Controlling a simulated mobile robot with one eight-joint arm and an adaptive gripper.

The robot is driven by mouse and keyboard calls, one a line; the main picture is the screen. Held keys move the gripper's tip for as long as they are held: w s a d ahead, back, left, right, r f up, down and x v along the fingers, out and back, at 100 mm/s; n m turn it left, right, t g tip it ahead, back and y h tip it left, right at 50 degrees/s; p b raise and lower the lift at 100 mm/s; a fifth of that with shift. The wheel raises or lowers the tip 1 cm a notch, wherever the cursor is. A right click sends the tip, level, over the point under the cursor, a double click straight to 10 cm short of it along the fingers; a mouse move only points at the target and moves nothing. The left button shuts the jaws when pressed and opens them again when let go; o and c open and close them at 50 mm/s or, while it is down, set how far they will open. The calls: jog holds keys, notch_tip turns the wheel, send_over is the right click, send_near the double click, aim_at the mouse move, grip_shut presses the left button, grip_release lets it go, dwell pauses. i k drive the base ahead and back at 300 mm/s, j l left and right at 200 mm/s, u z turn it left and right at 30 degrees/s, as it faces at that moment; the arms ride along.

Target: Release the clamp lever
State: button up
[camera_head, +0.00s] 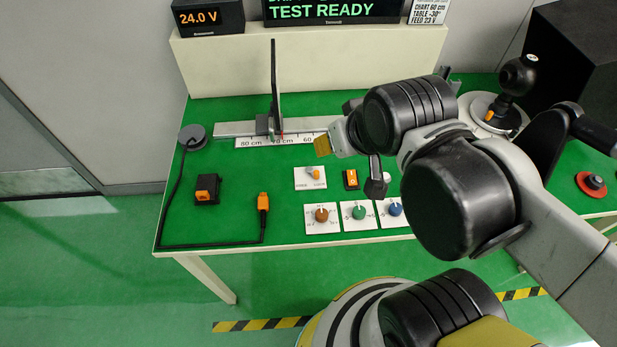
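A white plate (300,184) on the green table carries a small orange lever (314,175); its printed text is tiny, with "LOCK" on the right side. The lever lies at a slant towards the upper left. I cannot be sure that this is the clamp lever. My arm reaches in from the right, its wrist above the table just right of the plate. My gripper is largely hidden by the wrist and joints, and its fingers cannot be made out clearly. A dark part below the wrist may belong to it.
A rail with a scale (260,141) carries an upright black panel (275,85) behind the plate. Three knobs, brown (321,215), green (359,212) and blue (395,209), stand in front. An orange plug (263,202) with a black cable lies left. A black ball-topped device (515,80) stands right.

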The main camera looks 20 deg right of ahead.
aim_at(315, 174)
jog(key=k+l+u, duration=0.1)
jog(key=u, duration=0.3)
jog(key=k+u, duration=0.5)
jog(key=u, duration=0.25)
